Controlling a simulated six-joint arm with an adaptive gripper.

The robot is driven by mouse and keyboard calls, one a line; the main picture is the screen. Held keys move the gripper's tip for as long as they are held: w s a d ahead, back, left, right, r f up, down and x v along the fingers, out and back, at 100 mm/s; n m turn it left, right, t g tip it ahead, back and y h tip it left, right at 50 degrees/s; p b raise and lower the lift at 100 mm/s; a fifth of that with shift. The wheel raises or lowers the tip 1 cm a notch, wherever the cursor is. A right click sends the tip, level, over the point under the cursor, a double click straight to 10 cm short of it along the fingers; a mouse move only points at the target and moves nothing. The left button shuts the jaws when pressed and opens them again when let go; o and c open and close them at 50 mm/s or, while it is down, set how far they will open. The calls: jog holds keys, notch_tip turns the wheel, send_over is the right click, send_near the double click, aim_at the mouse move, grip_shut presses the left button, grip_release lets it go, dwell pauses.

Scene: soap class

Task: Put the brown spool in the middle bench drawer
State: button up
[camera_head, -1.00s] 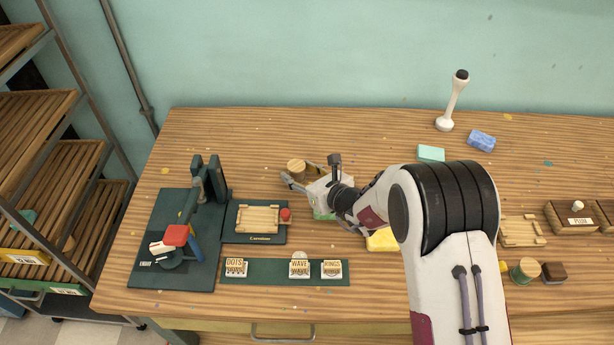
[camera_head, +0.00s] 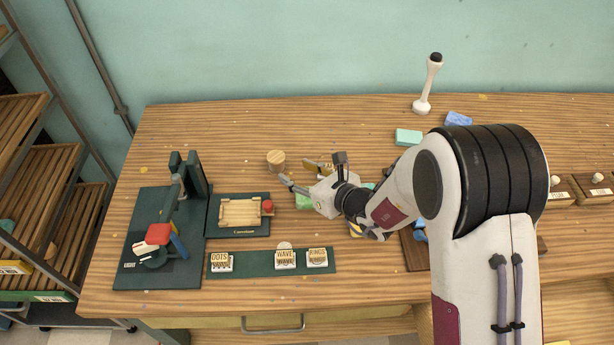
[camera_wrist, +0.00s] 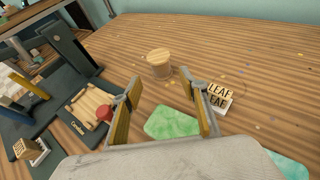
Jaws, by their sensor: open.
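The brown spool (camera_head: 276,161) is a short tan wooden cylinder standing upright on the bench, left of my gripper in the head view. In the wrist view the spool (camera_wrist: 159,64) stands beyond my fingertips, roughly between their directions, and apart from them. My gripper (camera_head: 303,174) is open and empty, low over the bench; its two fingers (camera_wrist: 164,88) show spread in the wrist view. A drawer front (camera_head: 225,323) with a metal handle (camera_head: 273,329) shows at the bench's front edge. I cannot tell which drawer is the middle one.
A green soap block (camera_wrist: 172,122) lies between and below my fingers, with a LEAF stamp (camera_wrist: 218,95) to the right. A wooden mould (camera_head: 240,212) and a green press (camera_head: 160,240) stand left. Labelled stamps line a green strip (camera_head: 258,266). The back left bench is clear.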

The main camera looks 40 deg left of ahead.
jog(key=shift+v, duration=1.6)
jog(key=shift+d+r, duration=0.15)
jog(key=shift+r, duration=0.3)
jog(key=s+d+r+n+g+h, duration=0.1)
jog(key=s+d+r+n+g, duration=0.3)
jog(key=d+r+n, duration=1)
jog(key=s+d+r+n+t+h, duration=0.2)
jog(key=s+d+h, duration=0.1)
jog(key=d, duration=1)
jog(key=s+d+r+n+t+h, duration=0.2)
jog(key=d+h, duration=0.3)
jog(key=d, duration=0.9)
jog(key=s+d+r+n+t+h, duration=0.1)
jog(key=s+d+r+t+h, duration=0.1)
jog(key=d, duration=1.2)
jog(key=shift+s+n+t+h, duration=0.4)
jog(key=shift+s+t+h, duration=0.4)
jog(key=shift+s+h, duration=0.35)
